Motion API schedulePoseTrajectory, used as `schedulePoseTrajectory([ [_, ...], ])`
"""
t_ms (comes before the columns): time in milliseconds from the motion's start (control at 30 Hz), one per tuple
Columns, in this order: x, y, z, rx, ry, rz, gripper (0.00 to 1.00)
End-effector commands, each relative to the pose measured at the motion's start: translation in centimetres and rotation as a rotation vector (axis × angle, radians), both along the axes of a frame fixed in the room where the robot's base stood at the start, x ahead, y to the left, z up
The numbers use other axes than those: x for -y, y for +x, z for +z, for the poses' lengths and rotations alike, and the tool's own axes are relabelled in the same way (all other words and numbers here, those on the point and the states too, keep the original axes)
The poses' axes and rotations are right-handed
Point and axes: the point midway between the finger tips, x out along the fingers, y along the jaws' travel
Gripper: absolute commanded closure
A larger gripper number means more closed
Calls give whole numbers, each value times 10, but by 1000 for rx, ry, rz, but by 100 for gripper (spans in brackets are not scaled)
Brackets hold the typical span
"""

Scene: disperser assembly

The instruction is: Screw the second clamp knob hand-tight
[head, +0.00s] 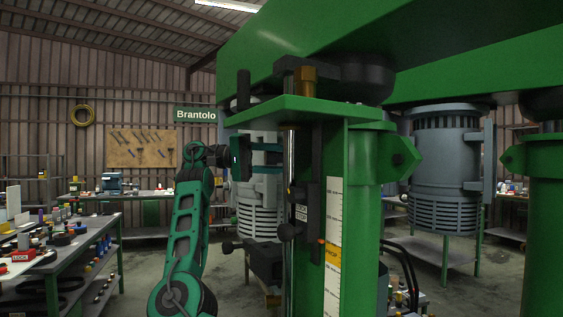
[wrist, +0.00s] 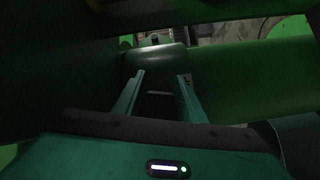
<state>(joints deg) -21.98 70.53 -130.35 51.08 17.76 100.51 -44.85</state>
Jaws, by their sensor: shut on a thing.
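My gripper (head: 250,160) is at the left side of the green machine column (head: 310,270) in the head view, in front of a grey motor. In the wrist view the two fingers of my gripper (wrist: 160,76) stand apart, with a small dark piece (wrist: 158,94) between them. It fits the second clamp knob, but the picture is too dark to show its shape. A smooth grey-green cylinder lies just beyond the fingertips. How tight either knob is cannot be seen.
The green beam (head: 400,45) hangs overhead. A grey motor (head: 445,165) is at the right. A cluttered bench (head: 75,250) stands at the left, with open floor between it and the machine.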

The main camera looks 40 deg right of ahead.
Motion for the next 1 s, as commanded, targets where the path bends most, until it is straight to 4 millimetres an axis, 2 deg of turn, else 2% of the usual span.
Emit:
schedulePoseTrajectory([
  [367, 3, 2, -4, 132, -54, 2, 85],
  [900, 3, 3, -3, 148, -63, 5, 85],
  [933, 3, 3, -3, 148, -63, 4, 55],
  [967, 3, 3, -3, 148, -63, 4, 48],
  [1000, 3, 3, -3, 150, -63, 4, 46],
])
